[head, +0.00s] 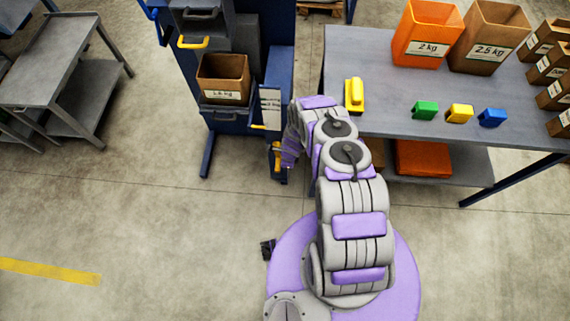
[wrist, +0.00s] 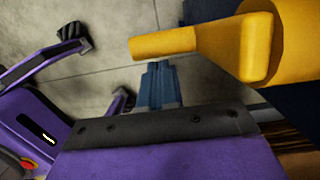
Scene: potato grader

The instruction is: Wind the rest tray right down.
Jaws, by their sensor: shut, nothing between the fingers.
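The rest tray (head: 226,111) is on the front of the blue potato grader (head: 250,20) and bears a brown crate (head: 222,72) marked with a weight. A yellow crank (head: 277,157) is low at the grader's right front post. In the wrist view the crank's yellow grip (wrist: 165,43) and thick yellow arm (wrist: 255,45) show close up. My gripper (wrist: 158,68) is shut and empty, its blue-grey fingers just below the grip in the picture. Whether they touch it I cannot tell. In the head view my wrist is beside the crank and the fingertips are not clear.
A grey table (head: 385,105) stands to the right with an orange bin (head: 425,35), a brown bin (head: 488,40), a yellow tool (head: 354,95) and small coloured blocks. A grey trolley (head: 50,60) stands at the left. The floor in front of the grader is clear.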

